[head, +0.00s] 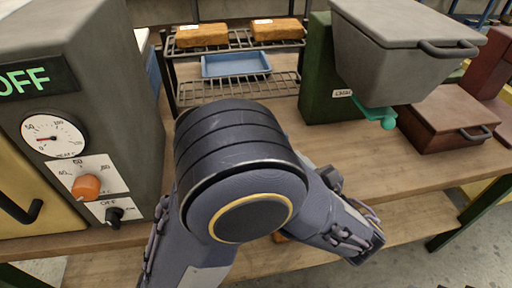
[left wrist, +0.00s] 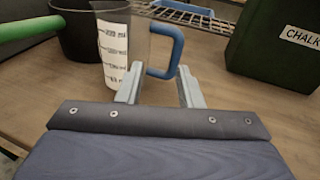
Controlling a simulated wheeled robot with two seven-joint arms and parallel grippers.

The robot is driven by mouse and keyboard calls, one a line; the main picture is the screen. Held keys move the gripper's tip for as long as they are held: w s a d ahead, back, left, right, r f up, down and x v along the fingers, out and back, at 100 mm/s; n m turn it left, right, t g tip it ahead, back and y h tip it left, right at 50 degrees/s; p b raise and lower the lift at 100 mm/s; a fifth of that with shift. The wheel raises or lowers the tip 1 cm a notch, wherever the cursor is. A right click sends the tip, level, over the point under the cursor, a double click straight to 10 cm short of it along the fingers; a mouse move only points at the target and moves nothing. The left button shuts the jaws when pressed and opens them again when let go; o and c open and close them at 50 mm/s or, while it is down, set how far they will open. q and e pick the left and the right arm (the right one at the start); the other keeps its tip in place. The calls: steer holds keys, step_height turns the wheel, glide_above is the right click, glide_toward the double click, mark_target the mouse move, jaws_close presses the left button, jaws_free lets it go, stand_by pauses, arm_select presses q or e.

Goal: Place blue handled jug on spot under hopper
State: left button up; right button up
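The clear jug with a printed scale (left wrist: 113,45) and a blue handle (left wrist: 178,45) stands on the wooden bench in the left wrist view. My left gripper (left wrist: 160,75) is open, its two fingers pointing at the jug's handle side. The handle shows between and just beyond the fingertips, and no grip on it shows. In the head view my arm covers the middle, and the jug does not show. The grey hopper (head: 385,50) sits on a green stand (head: 328,90) with a chalk label, a teal piece (head: 375,114) below it. My right gripper is not in view.
A dark pot (left wrist: 80,40) with a green handle (left wrist: 30,28) stands beside the jug. A grey oven (head: 90,120) is at the left. A wire rack (head: 240,85) holds a blue tray (head: 236,65). A brown box (head: 445,120) is at the right. Bare bench (head: 350,160) lies before the hopper.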

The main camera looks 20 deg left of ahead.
arm_select(q)
steer(key=shift+w+d+f+m+t, duration=0.1)
steer(key=shift+w+d+m+t, duration=0.15)
steer(key=shift+d+t, duration=0.2)
steer(key=shift+w+d+m+t, duration=0.15)
steer(key=shift+d+m+t, duration=0.1)
steer(key=shift+d+t, duration=0.15)
steer(key=shift+w+d, duration=0.1)
steer(key=shift+w, duration=0.15)
steer(key=x, duration=0.5)
steer(key=r+b+x, duration=0.1)
steer(key=x, duration=0.1)
steer(key=shift+a, duration=0.35)
jaws_close()
